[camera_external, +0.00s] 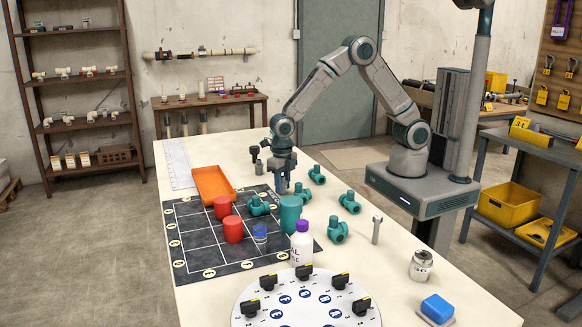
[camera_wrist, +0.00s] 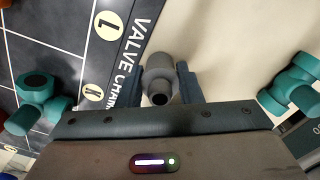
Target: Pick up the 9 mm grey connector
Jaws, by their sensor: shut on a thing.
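The grey connector (camera_wrist: 158,75) stands between the two dark fingers of my gripper (camera_wrist: 162,88) in the wrist view. In the outside view my gripper (camera_external: 281,189) points down at the table by the right edge of the dark mat. The connector cannot be made out there. I cannot tell whether it still touches the table.
Teal fittings (camera_external: 258,206) (camera_external: 337,230) (camera_external: 317,175) lie around my gripper. A teal cylinder (camera_external: 290,214), red cylinders (camera_external: 233,229) and a white bottle (camera_external: 301,249) stand nearer the camera. An orange tray (camera_external: 213,187) lies left on the mat (camera_external: 205,262). Bare table (camera_external: 385,262) shows at right.

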